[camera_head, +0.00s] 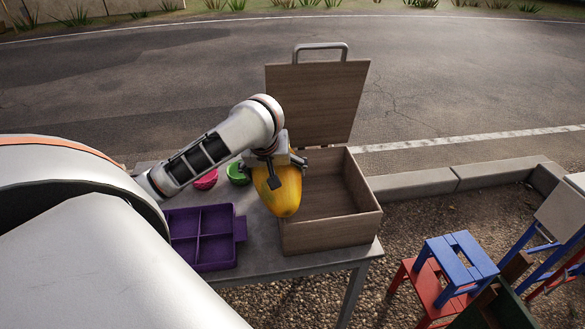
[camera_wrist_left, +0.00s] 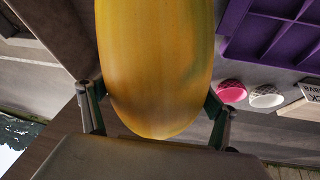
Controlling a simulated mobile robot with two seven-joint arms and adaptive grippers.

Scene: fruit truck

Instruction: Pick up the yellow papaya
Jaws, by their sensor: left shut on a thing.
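The yellow papaya (camera_head: 279,192) hangs from my left gripper (camera_head: 275,165), over the left wall of the open wooden box (camera_head: 330,228). My left gripper is shut on the papaya's upper end. In the left wrist view the papaya (camera_wrist_left: 155,70) fills the middle, with a finger of my left gripper (camera_wrist_left: 155,108) on each side of it. Whether the papaya touches the box's rim cannot be told. My right gripper is not in view.
A purple divided tray (camera_head: 241,230) sits on the grey table (camera_head: 265,268), left of the box. A pink bowl (camera_head: 206,180) and a green bowl (camera_head: 237,174) stand behind it. The box's lid (camera_head: 318,100) stands open. Blue and red stools (camera_head: 458,262) are at the right.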

